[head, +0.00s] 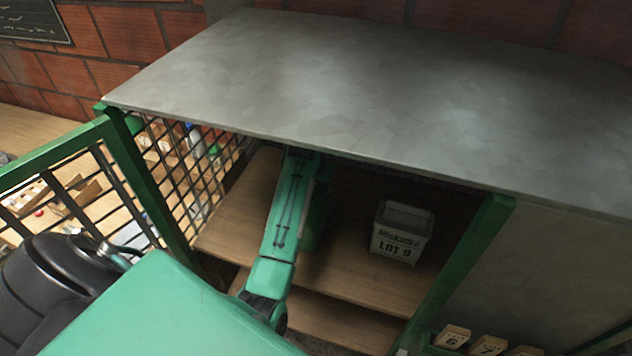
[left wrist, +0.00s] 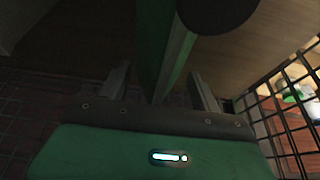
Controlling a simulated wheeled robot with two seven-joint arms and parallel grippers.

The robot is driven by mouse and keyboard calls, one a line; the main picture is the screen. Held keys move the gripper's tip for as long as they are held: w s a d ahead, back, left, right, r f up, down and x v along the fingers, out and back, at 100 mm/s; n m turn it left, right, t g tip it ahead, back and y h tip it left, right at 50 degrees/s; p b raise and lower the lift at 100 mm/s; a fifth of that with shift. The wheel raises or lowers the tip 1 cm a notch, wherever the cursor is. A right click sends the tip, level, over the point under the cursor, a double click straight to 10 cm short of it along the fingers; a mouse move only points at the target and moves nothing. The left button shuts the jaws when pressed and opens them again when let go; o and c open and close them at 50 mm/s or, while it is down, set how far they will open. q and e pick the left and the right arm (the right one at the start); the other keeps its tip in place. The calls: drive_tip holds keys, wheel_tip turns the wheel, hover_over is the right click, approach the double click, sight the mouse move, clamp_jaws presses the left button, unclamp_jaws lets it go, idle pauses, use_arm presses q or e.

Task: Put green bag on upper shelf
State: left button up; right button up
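I cannot make out a green bag in either view. An upper wooden shelf (head: 225,225) lies under the grey top inside the green-framed rack. My left arm reaches across this shelf and under the top. In the left wrist view, the fingers of my left gripper (left wrist: 162,82) stand apart with nothing visibly held. A green strip and a dark round part show beyond them, probably my own arm. My right gripper is not in view.
A grey box marked "LOT 9" (head: 402,232) stands on the upper shelf, right of my arm. A lower shelf (head: 340,325) is below. The grey top (head: 380,95) overhangs. Wire mesh (head: 195,170) closes the left side, and a green post (head: 465,265) stands at right.

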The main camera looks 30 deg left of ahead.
use_arm(q)
drive_tip(key=shift+r, duration=0.15)
drive_tip(key=shift+s+r+b, duration=0.1)
drive_tip(key=shift+r+b, duration=0.1)
drive_tip(key=shift+b, duration=0.1)
drive_tip(key=b+v, duration=0.3)
drive_tip(key=v, duration=0.3)
drive_tip(key=shift+s+r, duration=0.2)
drive_tip(key=shift+r, duration=0.05)
drive_tip(key=p+v, duration=0.1)
drive_tip(key=v, duration=0.2)
drive_tip(key=shift+r+p, duration=0.35)
drive_tip(key=shift+r, duration=0.05)
drive_tip(key=shift+s+r+p, duration=0.3)
drive_tip(key=shift+r+p, duration=0.25)
drive_tip(key=shift+p, duration=0.1)
drive_tip(key=shift+f, duration=0.15)
